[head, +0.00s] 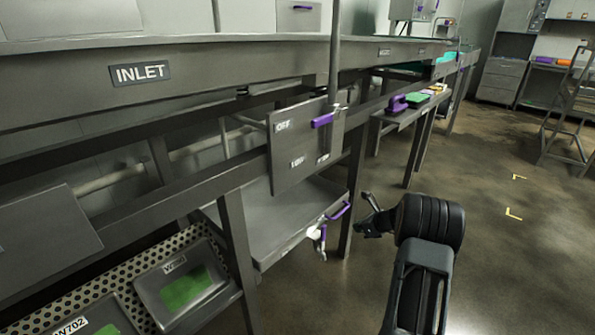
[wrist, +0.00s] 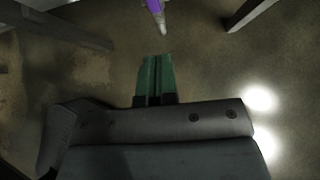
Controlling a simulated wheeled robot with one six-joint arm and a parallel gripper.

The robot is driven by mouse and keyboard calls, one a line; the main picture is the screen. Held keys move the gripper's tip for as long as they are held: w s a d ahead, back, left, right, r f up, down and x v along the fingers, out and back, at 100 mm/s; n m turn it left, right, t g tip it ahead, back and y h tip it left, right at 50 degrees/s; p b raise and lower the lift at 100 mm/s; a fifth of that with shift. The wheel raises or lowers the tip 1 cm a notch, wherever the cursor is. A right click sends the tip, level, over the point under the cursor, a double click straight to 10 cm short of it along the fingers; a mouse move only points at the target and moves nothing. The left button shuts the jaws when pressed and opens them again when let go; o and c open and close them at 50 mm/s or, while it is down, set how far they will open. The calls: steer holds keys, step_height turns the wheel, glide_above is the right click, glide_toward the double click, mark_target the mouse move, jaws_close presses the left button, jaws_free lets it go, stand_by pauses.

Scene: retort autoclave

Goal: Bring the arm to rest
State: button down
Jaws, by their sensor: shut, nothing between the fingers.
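My arm reaches up from the bottom of the head view, and my gripper (head: 368,212) is at its left end, in front of the steel bench. In the wrist view my gripper (wrist: 157,58) shows two green fingers lying side by side, shut and empty. Beyond the fingertips a purple handle with a pale tip (wrist: 158,14) shows at the top edge, apart from them. In the head view a purple-handled tool (head: 322,240) hangs at the bench's lower shelf, left of my gripper.
The steel bench with the INLET sign (head: 140,73) runs along the left. A switch panel (head: 298,150) with a purple lever (head: 322,120) stands on it. Bins (head: 183,285) sit low at left. Open floor (head: 480,190) lies at right, with a rack (head: 570,110) farther back.

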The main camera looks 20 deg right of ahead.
steer(key=s+a+f+n+g, duration=0.2)
steer(key=s+a+n+g, duration=0.1)
steer(key=s+n, duration=0.35)
steer(key=s+a+r+n+g+p, duration=0.2)
steer(key=s+a+r+n+p, duration=0.25)
steer(key=r+n, duration=0.25)
steer(key=s+a+r+n+h+p, duration=0.1)
steer(key=s+a+r+n+p, duration=0.4)
steer(key=r, duration=0.7)
steer(key=s+a+r+n+h+p, duration=0.2)
steer(key=s+a+r+n+p, duration=0.3)
steer(key=r+p, duration=0.4)
steer(key=s+a+r+n+h+p, duration=0.2)
steer(key=s+a+r+n+p, duration=0.4)
steer(key=r, duration=0.9)
steer(key=shift+s+t+p, duration=0.3)
steer(key=shift+s+p, duration=0.05)
steer(key=shift+p, duration=0.05)
steer(key=shift+r, duration=0.1)
